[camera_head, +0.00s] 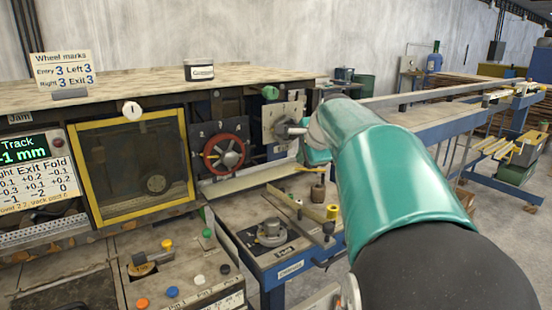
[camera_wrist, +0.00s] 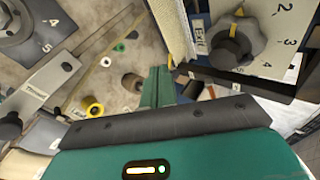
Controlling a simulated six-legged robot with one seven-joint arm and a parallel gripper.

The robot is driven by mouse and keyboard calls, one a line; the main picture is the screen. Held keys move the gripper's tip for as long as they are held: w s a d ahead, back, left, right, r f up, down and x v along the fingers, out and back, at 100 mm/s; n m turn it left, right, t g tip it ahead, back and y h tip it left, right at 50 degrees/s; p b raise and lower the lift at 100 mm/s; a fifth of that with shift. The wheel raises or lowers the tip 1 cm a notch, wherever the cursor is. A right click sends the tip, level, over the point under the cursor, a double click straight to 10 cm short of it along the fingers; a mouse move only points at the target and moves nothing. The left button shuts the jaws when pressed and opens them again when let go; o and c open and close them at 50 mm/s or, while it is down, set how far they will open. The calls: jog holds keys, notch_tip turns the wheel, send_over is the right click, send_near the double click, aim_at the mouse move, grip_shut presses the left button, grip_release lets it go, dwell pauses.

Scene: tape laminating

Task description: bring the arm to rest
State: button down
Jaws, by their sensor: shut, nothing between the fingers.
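My teal arm reaches from the lower right of the head view toward the machine's front. My gripper (camera_head: 314,154) is beside the square metal dial plate (camera_head: 275,122), right of the red handwheel (camera_head: 226,154). My own arm partly hides it there. In the wrist view my gripper's fingers (camera_wrist: 158,84) are together, with nothing seen between them. They point over the bench, left of a dark knob (camera_wrist: 229,50) on a numbered dial. I cannot tell whether the gripper touches the machine.
A blue-framed bench (camera_head: 262,262) below holds a round gauge (camera_head: 271,232) and small pegs, including a yellow one (camera_wrist: 92,106). A yellow-framed window (camera_head: 134,168) is at left. A long rail table (camera_head: 440,128) stands at right. Open floor shows between bench and rail table.

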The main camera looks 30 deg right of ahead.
jog(key=s+a+f+n+g+y, duration=0.1)
jog(key=s+a+f+n, duration=0.2)
jog(key=s+a+n, duration=0.35)
jog(key=s+a+f+n+g+y, duration=0.1)
jog(key=s+a+f+n, duration=0.3)
jog(key=a, duration=0.6)
jog(key=s+a+f+n, duration=0.3)
jog(key=s+a+n, duration=0.25)
jog(key=a, duration=0.25)
jog(key=s+a+f+n+g, duration=0.1)
jog(key=s+a+f+n, duration=0.3)
jog(key=s+f, duration=0.2)
jog(key=shift+s+a+f+n, duration=0.15)
jog(key=shift+s+a+n, duration=0.15)
jog(key=shift+s, duration=0.5)
